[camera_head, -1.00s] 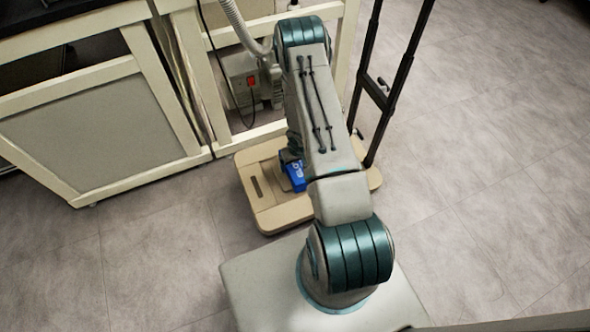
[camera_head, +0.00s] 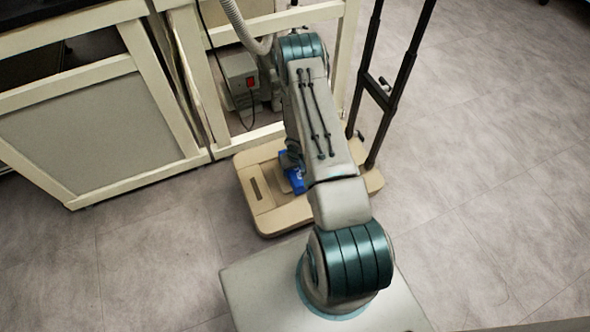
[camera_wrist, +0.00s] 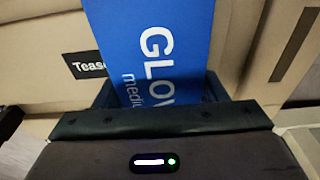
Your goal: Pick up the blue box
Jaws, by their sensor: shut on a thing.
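The blue box (camera_wrist: 190,35) has white lettering that reads "GLOV" and "medi". It fills the upper middle of the wrist view, with its lower end between the fingers of my gripper (camera_wrist: 160,95). My gripper is shut on it. In the head view the blue box (camera_head: 294,180) shows as a small blue patch over the beige platform. My arm hides the rest of it, and the gripper itself is mostly hidden there. I cannot tell whether the box is clear of the platform.
The beige wheeled platform (camera_head: 262,198) with a black upright handle (camera_head: 372,85) stands beside a cream frame bench (camera_head: 180,80). A grey unit with a red switch (camera_head: 240,75) sits inside the frame. The floor to the right is clear.

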